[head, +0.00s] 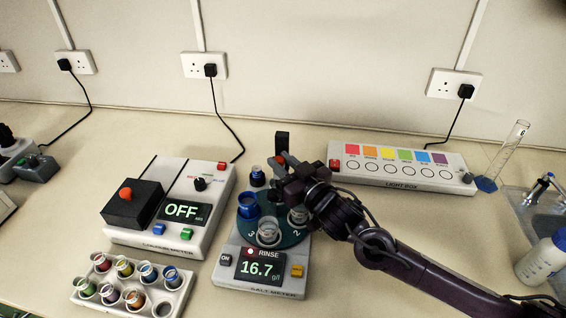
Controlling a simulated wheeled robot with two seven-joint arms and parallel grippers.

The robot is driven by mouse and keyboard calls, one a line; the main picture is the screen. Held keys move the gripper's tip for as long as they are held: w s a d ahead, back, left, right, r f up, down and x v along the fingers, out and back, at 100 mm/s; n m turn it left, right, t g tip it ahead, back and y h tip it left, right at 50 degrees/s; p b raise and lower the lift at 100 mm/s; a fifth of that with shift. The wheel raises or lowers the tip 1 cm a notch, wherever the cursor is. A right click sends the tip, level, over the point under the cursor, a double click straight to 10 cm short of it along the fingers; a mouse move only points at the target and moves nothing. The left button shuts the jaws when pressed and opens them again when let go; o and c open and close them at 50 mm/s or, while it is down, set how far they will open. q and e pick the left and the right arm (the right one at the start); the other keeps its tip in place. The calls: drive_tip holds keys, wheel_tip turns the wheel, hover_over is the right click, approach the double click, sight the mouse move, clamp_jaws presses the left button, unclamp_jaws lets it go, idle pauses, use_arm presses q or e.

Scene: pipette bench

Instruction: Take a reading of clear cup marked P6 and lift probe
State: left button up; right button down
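The salt meter (256,286) stands at the front centre, its display (258,268) reading 16.7 g/l, with a red light by the word RINSE. Its dark green turntable (244,238) carries a blue cup (248,210), a clear cup (268,234) at the front and another clear cup (297,214) partly under my gripper. No P6 mark is legible. A black upright (282,143), apparently the probe stand, rises behind the turntable; the probe tip is hidden. My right gripper (284,178) is over the turntable's back right, at the stand; its fingers are too dark to read. My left gripper is out of view.
A colorimeter (150,238) showing OFF stands left, with a rack of coloured vials (90,304) before it. A light box (385,178) lies behind right. A measuring cylinder (508,150), sink (548,222) and white bottle (543,262) are far right.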

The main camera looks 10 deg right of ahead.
drive_tip(key=shift+r+p, duration=2.6)
drive_tip(key=shift+r, duration=0.4)
drive_tip(key=c, duration=1.5)
unclamp_jaws()
drive_tip(key=shift+f, duration=0.1)
drive_tip(key=b+v, duration=0.2)
drive_tip(key=v, duration=0.6)
